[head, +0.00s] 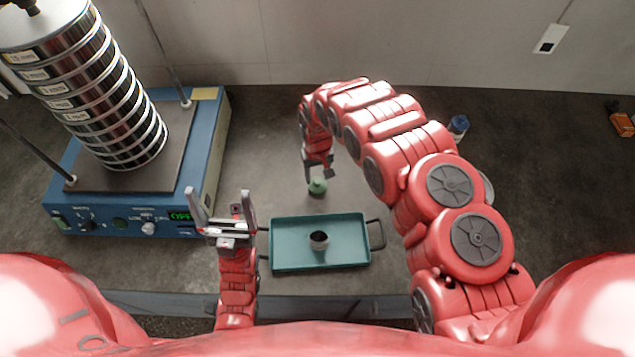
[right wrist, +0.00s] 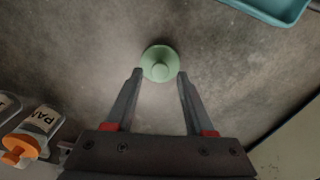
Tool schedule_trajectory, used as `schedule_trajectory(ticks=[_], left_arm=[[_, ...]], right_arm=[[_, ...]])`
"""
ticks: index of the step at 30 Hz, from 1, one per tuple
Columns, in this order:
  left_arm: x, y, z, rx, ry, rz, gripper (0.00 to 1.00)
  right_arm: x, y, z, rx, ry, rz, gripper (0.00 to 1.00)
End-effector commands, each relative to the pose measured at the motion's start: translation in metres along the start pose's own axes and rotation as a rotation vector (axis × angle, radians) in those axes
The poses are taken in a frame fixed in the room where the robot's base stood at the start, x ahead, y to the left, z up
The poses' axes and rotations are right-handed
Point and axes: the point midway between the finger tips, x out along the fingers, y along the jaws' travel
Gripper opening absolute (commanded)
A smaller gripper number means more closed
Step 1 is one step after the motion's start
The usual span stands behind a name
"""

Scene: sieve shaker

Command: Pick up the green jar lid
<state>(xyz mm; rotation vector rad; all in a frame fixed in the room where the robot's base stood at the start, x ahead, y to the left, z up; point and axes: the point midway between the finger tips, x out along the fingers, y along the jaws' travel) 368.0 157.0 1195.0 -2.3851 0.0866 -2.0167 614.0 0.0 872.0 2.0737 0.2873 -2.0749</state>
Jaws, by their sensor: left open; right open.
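The green jar lid (head: 317,186), round with a knob on top, lies on the table just behind the teal tray. It also shows in the right wrist view (right wrist: 160,64), just ahead of and between the fingertips. My right gripper (head: 319,172) is open and empty above the lid; its fingers (right wrist: 158,75) point toward it. My left gripper (head: 220,212) is open and empty, left of the tray. A small dark-topped jar (head: 319,241) stands in the tray.
The teal tray (head: 290,259) with dark handles lies at the front middle. The blue sieve shaker (head: 208,140) with a tall sieve stack (head: 105,110) stands at the left. A bottle with an orange cap (right wrist: 20,148) is in the right wrist view. A blue-capped bottle (head: 459,125) stands behind my right arm.

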Motion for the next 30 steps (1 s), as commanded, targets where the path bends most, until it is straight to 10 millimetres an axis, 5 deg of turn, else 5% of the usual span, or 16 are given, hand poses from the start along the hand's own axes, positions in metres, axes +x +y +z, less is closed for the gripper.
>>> schedule_trajectory(ticks=[7,17,26,30], left_arm=[[0.011,-0.001,-0.002,0.0,0.0,0.0,0.94],[0.011,-0.001,-0.002,0.0,0.0,0.0,0.94],[0.011,-0.001,-0.002,0.0,0.0,0.0,0.94],[0.011,-0.001,-0.002,0.0,0.0,0.0,0.94]], right_arm=[[0.021,-0.001,0.001,0.0,-0.002,-0.001,0.54],[0.023,0.0,0.0,0.0,0.001,0.0,0.54],[0.023,0.0,0.0,0.0,0.0,0.0,0.0],[0.023,0.0,0.0,0.0,0.0,0.0,0.0]])
